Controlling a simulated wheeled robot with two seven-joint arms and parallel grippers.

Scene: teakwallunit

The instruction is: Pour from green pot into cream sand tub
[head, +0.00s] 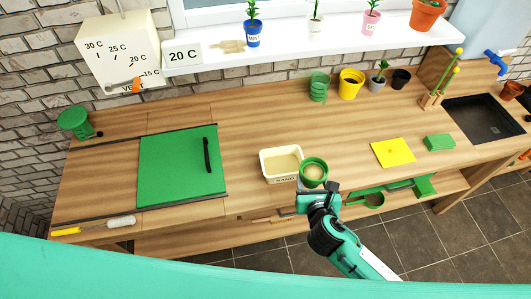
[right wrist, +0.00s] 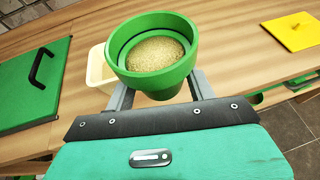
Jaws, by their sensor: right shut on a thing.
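The green pot (head: 314,170) is held upright in my right gripper (head: 310,190), near the front edge of the bench. In the right wrist view the green pot (right wrist: 155,75) sits between the two fingers and holds tan, grainy sand. The cream sand tub (head: 281,163), labelled SAND, stands on the bench just left of the pot, with sand inside. In the right wrist view the cream tub (right wrist: 97,70) shows behind and left of the pot, partly hidden by it. My left gripper is not in view.
A yellow square (head: 393,152) and green block (head: 439,142) lie right. A yellow pot (head: 350,84) and several others stand at the back. Bare bench lies behind the tub.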

